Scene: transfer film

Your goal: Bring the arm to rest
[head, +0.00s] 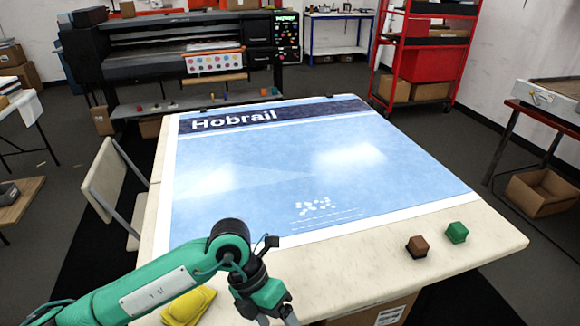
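My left arm comes in from the lower left, over the near edge of the cream worktable (470,255). My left gripper (277,318) hangs at the bottom edge of the head view, pointing down. Its fingertips are cut off by the frame, so its opening and anything between the fingers are hidden. A blue printed film (300,165) with "Hobrail" lettering lies flat on the table, beyond the gripper. My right gripper is not in view.
A brown block (417,246) and a green block (457,232) sit at the table's near right. A yellow folded cloth (188,306) lies beside my arm. A chair (108,185) stands at the left, a large printer (165,55) behind, a red shelf cart (428,60) back right.

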